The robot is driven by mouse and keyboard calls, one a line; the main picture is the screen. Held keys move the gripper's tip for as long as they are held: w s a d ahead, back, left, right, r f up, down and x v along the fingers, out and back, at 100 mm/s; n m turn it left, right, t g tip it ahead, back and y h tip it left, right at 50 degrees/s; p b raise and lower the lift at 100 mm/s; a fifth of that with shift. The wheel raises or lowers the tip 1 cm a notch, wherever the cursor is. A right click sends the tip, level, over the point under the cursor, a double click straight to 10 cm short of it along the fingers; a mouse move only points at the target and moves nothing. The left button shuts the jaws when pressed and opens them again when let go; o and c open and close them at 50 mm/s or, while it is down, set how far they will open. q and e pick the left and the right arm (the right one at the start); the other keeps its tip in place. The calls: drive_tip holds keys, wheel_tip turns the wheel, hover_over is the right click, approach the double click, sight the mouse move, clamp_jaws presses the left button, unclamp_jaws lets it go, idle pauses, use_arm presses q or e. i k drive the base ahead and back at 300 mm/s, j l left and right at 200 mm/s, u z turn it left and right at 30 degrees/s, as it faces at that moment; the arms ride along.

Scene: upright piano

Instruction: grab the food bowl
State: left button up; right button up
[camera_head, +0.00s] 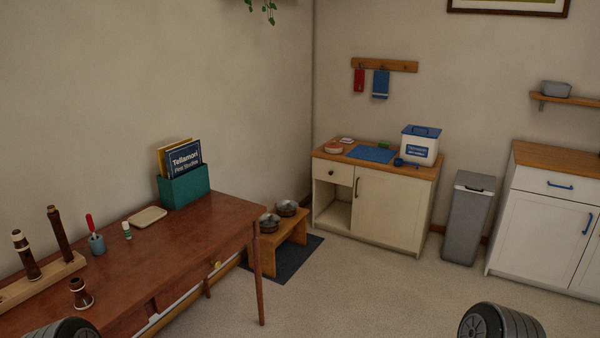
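Two metal bowls sit in a low wooden stand on the floor in the corner, behind the brown table. The nearer bowl (269,223) is on the left and the farther bowl (287,208) is on the right. I cannot tell which one is the food bowl or what they contain. Dark rounded parts of my arms show at the bottom left and bottom right edges. Neither gripper's fingers are in view.
The brown table (215,232) fills the left and holds woodwind parts and a green book box (185,186). A cream cabinet (385,205) with a white bin on top, a grey trash can (468,218) and a white cabinet (540,225) line the back. Carpet is clear in the middle.

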sight(285, 208)
drive_tip(key=i+l+z, duration=0.1)
drive_tip(key=i, duration=0.7)
drive_tip(key=i+l+z, duration=0.1)
drive_tip(key=i, duration=1.55)
drive_tip(key=i+z, duration=0.15)
drive_tip(key=i, duration=0.7)
drive_tip(key=i+z, duration=0.1)
drive_tip(key=i, duration=0.75)
drive_tip(key=i+j+z, duration=0.1)
drive_tip(key=i, duration=0.7)
drive_tip(key=j, duration=0.1)
